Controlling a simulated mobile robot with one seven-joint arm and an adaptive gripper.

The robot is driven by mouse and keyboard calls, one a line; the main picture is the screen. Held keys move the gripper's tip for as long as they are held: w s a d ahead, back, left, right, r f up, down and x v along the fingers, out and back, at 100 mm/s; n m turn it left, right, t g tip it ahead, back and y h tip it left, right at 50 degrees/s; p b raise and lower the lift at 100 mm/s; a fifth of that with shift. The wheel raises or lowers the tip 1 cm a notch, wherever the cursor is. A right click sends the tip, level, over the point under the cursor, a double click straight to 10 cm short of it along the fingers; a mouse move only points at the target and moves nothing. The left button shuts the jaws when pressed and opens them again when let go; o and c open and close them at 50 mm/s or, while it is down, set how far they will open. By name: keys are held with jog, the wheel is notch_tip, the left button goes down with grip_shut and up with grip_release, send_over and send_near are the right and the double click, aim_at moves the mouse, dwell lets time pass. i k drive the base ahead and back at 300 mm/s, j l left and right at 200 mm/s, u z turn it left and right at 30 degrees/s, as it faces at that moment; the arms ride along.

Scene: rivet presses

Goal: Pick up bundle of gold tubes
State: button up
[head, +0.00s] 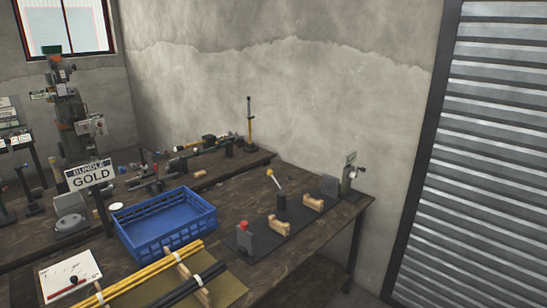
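The bundle of gold tubes (140,275) lies at the near edge of the picture, slanting from lower left to upper right. White bands wrap it, and its near end is cut off by the bottom edge. It rests across a wooden support (182,271) on an olive mat (228,290). A bundle of black tubes (183,290) lies beside it, to its right. A sign reading "BUNDLE GOLD" (89,175) stands behind. My gripper is not in view.
A blue crate (165,240) stands just behind the tubes. To the right, a dark mat holds a block with a red knob (244,238) and wooden cradles (313,202). A white sheet (70,277) with a red pen lies left. A rear bench carries tools.

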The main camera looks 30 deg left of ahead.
aim_at(101, 299)
jog(key=u, duration=2.5)
